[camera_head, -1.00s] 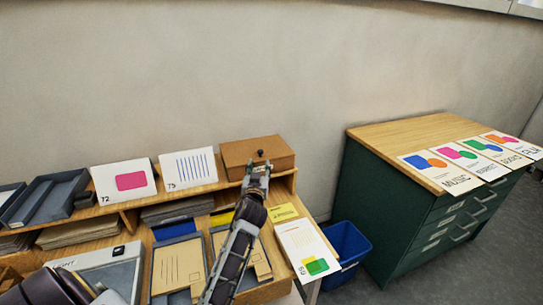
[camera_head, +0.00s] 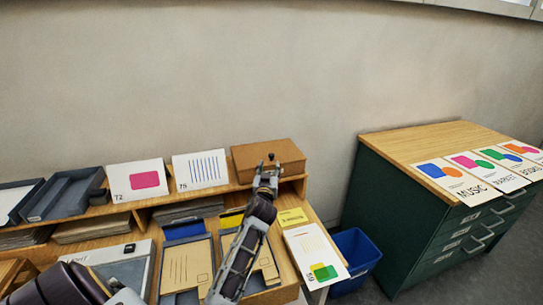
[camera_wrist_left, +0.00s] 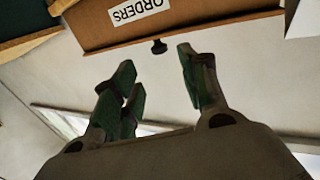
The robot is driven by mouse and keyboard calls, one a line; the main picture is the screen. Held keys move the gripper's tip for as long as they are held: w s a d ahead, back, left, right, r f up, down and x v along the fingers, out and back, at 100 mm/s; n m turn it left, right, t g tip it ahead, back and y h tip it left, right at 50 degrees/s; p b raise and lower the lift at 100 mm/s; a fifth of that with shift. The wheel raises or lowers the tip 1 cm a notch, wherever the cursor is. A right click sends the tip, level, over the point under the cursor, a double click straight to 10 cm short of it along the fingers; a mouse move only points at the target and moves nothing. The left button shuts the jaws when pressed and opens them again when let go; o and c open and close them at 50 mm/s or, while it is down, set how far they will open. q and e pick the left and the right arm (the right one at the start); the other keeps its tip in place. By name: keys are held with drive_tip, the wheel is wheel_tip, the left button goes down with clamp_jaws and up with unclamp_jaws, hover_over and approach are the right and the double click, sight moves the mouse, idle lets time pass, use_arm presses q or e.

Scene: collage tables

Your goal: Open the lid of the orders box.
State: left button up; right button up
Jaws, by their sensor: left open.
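The orders box (camera_head: 250,164) is a brown box at the right end of the raised wooden shelf, and its lid looks shut. In the left wrist view the box (camera_wrist_left: 185,28) shows its upside-down ORDERS label (camera_wrist_left: 140,10) and a small dark knob (camera_wrist_left: 158,46). In the head view the knob (camera_head: 271,156) is just above my left gripper (camera_head: 267,169). That gripper is open and empty, in front of the box. In the wrist view its green-padded fingers (camera_wrist_left: 158,72) are spread, with the knob beyond and between their tips. My right gripper is not in view.
Cards numbered 72 (camera_head: 138,180) and 75 (camera_head: 200,170) stand left of the box. Trays with envelopes (camera_head: 187,265) lie below the shelf. A blue bin (camera_head: 358,262) and a green drawer cabinet (camera_head: 385,215) stand right. The wall is close behind.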

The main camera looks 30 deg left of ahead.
sight(271, 156)
use_arm(q)
drive_tip(key=shift+p+x, duration=0.5)
drive_tip(key=shift+x, duration=5.05)
clamp_jaws()
